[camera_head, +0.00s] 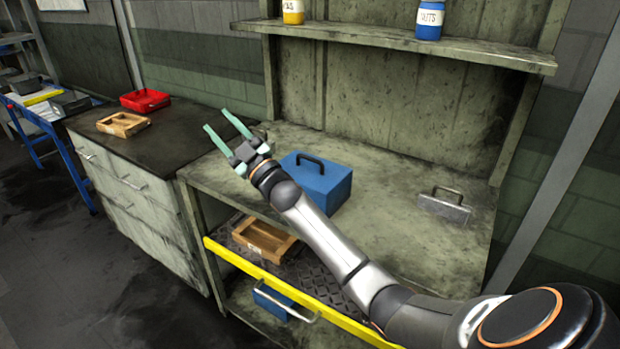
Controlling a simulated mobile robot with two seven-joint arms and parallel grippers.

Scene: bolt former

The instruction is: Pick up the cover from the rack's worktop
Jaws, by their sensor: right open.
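A grey metal piece with a dark handle, which looks like the cover (444,208), lies on the right part of the rack's worktop (385,200). A blue box with a black handle (325,187) stands on the worktop's left half, partly behind my right arm. My right gripper (216,120) has two green fingers spread apart with nothing between them. It is above the left end of the worktop, pointing up and left, well away from the grey piece. My left gripper is out of view.
A shelf above the worktop holds a yellow container (293,12) and a blue container (430,20). A yellow bar (290,290) runs along the front below the worktop. A wooden tray (264,240) and another blue box (279,303) sit lower. Cabinets stand left.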

